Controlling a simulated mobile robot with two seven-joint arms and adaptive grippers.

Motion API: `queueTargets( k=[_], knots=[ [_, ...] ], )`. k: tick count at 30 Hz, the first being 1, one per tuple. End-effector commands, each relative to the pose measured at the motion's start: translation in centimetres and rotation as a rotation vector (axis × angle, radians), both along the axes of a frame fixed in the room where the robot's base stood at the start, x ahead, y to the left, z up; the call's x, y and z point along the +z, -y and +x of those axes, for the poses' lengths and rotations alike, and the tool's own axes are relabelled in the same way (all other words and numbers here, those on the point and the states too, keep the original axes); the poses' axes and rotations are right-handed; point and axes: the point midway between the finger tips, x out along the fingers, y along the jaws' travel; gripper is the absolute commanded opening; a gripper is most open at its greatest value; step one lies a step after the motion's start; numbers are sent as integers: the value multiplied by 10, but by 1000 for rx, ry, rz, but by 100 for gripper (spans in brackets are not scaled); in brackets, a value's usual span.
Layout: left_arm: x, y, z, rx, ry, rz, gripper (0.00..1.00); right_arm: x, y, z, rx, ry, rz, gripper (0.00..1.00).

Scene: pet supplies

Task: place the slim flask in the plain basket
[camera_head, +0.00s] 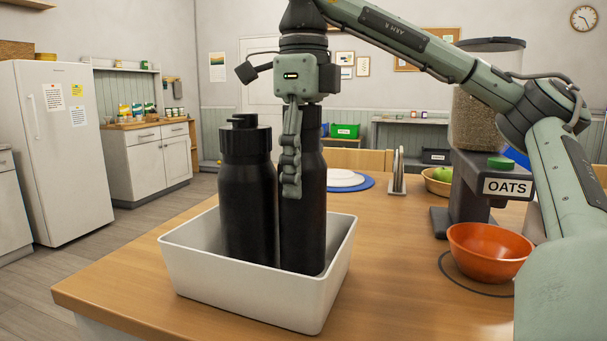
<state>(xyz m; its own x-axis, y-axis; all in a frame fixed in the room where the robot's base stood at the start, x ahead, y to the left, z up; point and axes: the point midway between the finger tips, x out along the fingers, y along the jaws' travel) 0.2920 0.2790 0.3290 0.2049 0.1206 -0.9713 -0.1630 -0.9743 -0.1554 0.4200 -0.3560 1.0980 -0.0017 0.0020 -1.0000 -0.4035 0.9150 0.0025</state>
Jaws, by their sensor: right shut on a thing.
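The plain basket (245,294) is a white open bin on the wooden table. Two black bottles stand upright in it. The slim flask (304,235) is the narrower one on the right, with its lower part inside the basket walls. My right gripper (291,190) points down from above and is shut on the slim flask, with one finger showing along its left side. The other finger is hidden. The wider black bottle (247,195) with a looped cap stands just left of the flask. The basket floor is hidden, so I cannot tell whether the flask touches it. My left gripper is not in view.
An orange bowl (489,250) sits at the right beneath an oats dispenser (486,185). Behind the basket are stacked plates (345,178), an upright rack (398,172) and a fruit bowl (437,181). The table between basket and orange bowl is clear.

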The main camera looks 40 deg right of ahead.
Motion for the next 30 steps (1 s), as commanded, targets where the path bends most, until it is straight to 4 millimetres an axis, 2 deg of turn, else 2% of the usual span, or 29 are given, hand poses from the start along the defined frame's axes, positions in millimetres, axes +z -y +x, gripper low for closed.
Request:
queueTargets(
  k=[8,17,30],
  knots=[
    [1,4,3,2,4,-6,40,-5,0,0,-2,3,0,0],
    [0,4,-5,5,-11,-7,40,-10,0,0,-1,2,0,0],
    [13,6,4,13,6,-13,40,-17,0,0,-2,3,0,0]
  ],
)
